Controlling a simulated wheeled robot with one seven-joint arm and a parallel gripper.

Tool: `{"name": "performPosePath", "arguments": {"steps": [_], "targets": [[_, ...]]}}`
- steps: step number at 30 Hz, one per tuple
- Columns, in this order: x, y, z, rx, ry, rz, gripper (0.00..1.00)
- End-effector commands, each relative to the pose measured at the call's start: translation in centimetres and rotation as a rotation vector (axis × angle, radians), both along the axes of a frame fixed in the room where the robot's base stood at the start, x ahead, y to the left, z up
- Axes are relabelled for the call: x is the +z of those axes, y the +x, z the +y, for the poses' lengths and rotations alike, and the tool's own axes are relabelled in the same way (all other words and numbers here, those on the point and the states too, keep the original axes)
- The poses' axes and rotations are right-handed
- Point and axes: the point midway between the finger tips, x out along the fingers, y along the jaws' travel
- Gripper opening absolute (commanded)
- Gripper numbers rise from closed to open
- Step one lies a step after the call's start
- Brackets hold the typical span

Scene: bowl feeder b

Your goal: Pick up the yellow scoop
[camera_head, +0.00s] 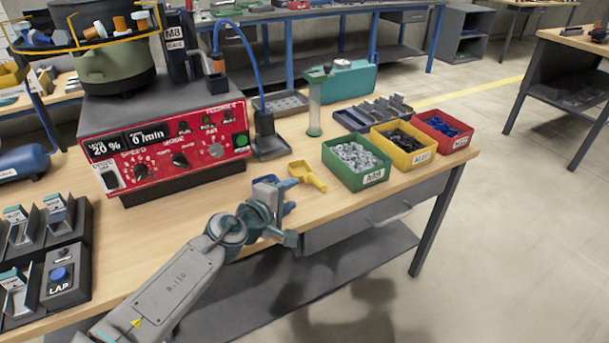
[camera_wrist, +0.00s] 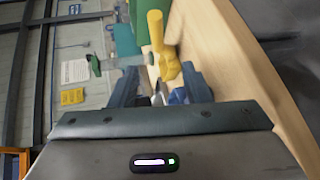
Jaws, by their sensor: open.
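The yellow scoop (camera_head: 306,174) lies on the wooden bench top, left of the green bin, with its handle toward the lower right. My gripper (camera_head: 288,196) is just to the left of it and near the bench's front edge, open and apparently empty. In the wrist view the scoop (camera_wrist: 162,48) shows just beyond my gripper (camera_wrist: 160,88), whose two fingers stand apart. I cannot tell whether a finger touches the scoop.
A green bin (camera_head: 342,174), a yellow bin (camera_head: 388,151) and a red bin (camera_head: 420,136) of small parts stand right of the scoop. A red control box (camera_head: 160,165) stands left. A clear cylinder (camera_head: 314,105) stands behind. The bench front holds a drawer (camera_head: 330,232).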

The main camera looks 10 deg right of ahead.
Motion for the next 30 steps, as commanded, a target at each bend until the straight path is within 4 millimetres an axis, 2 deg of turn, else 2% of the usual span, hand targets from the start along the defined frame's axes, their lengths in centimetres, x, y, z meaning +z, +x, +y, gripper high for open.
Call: {"name": "performPosePath", "arguments": {"steps": [12,16,23,30], "targets": [[-1.8,4.4,-4.6,-0.016,0.000,-0.003,0.43],[-2.2,5.5,-5.4,-0.012,-0.001,-0.003,0.43],[-2.5,6.3,-5.9,-0.007,-0.001,-0.002,0.43],[-3.3,8.2,-8.1,-0.011,0.002,-0.004,0.43]]}}
